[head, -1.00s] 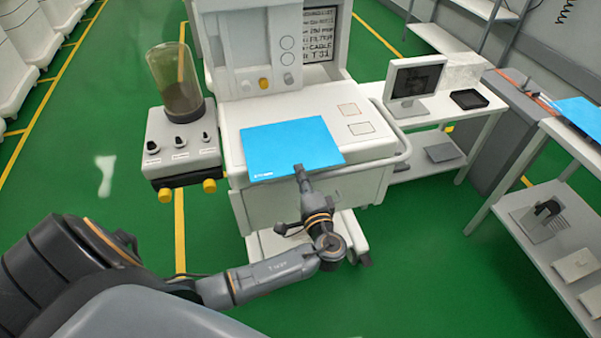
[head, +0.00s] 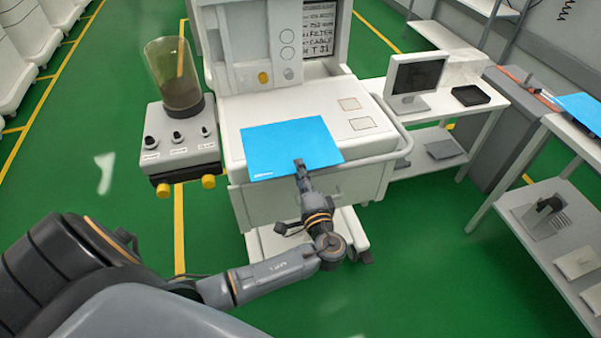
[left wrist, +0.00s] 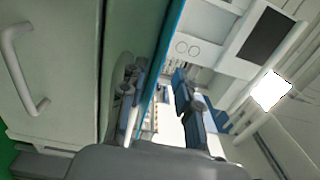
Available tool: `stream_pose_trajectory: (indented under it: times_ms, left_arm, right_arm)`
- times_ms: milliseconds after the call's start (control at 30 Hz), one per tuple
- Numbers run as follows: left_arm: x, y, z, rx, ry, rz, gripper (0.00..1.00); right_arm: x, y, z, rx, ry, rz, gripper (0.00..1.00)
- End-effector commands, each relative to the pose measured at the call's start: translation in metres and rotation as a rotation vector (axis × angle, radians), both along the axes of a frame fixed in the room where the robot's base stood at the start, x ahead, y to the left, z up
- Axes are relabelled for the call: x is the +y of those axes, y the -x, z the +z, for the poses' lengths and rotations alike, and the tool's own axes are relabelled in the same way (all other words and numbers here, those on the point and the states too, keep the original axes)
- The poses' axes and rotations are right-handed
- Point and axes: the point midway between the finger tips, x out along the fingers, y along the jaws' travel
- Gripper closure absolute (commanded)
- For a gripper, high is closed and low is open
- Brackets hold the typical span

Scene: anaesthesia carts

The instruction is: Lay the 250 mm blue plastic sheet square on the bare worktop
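The blue plastic sheet (head: 290,142) is over the left part of the white cart's worktop (head: 368,143), its sides roughly in line with the worktop's edges. Its near edge is close to the worktop's front edge; I cannot tell if it lies fully flat. My left gripper (head: 299,164) is at the middle of that near edge, one finger showing above the sheet. In the left wrist view, the fingers of my left gripper (left wrist: 160,100) stand apart. The sheet (left wrist: 170,45) shows there edge-on as a blue strip beside the left-hand finger. My right gripper is out of view.
A grey unit with a clear canister (head: 176,80) and yellow knobs is left of the cart. A monitor (head: 414,80) and a black tray (head: 470,96) stand on a table to the right. Another blue sheet (head: 582,108) lies on the far right bench.

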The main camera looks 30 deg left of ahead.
Motion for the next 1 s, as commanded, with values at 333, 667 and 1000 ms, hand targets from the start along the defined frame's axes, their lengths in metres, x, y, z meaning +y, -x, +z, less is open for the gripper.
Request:
stream_pose_trajectory:
  times_ms: [333,667,1000]
  left_arm:
    - [-0.047,0.04,-0.002,0.003,0.004,-0.002,0.68]
    - [-0.086,0.073,-0.003,0.001,0.002,0.0,0.68]
    - [-0.09,0.077,-0.002,0.0,0.0,0.0,0.68]
  right_arm:
    - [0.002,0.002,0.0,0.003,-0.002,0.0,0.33]
    - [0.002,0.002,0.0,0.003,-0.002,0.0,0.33]
    - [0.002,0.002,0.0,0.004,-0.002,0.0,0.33]
